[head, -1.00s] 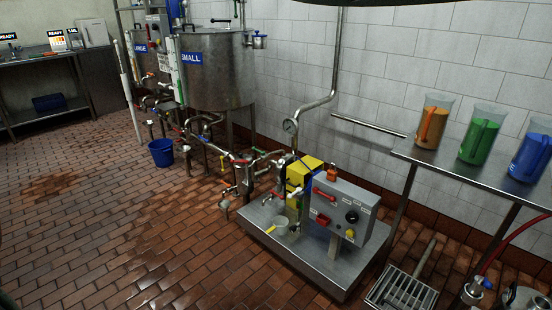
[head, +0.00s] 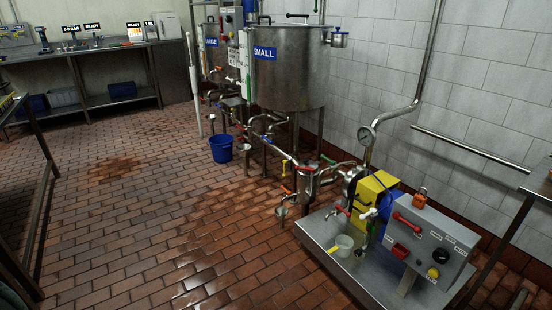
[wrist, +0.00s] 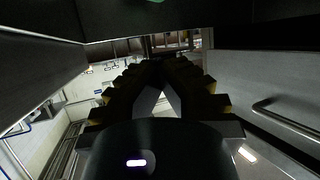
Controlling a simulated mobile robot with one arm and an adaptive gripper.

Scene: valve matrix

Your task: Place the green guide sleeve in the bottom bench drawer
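I cannot make out the green guide sleeve in either view. A steel bench (head: 85,48) stands along the far wall at the upper left of the head view, with several small items on top. I cannot make out a bottom drawer in it. My gripper (wrist: 158,68) shows in the wrist view; its dark fingers lean together and their tips appear to meet, with nothing seen between them. My gripper is not in the head view.
A blue bucket (head: 221,148) stands on the brick floor. A steel tank marked SMALL (head: 290,75) and a pump skid with a control box (head: 432,240) line the right side. A table frame (head: 42,200) is at the left edge. The middle floor is open.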

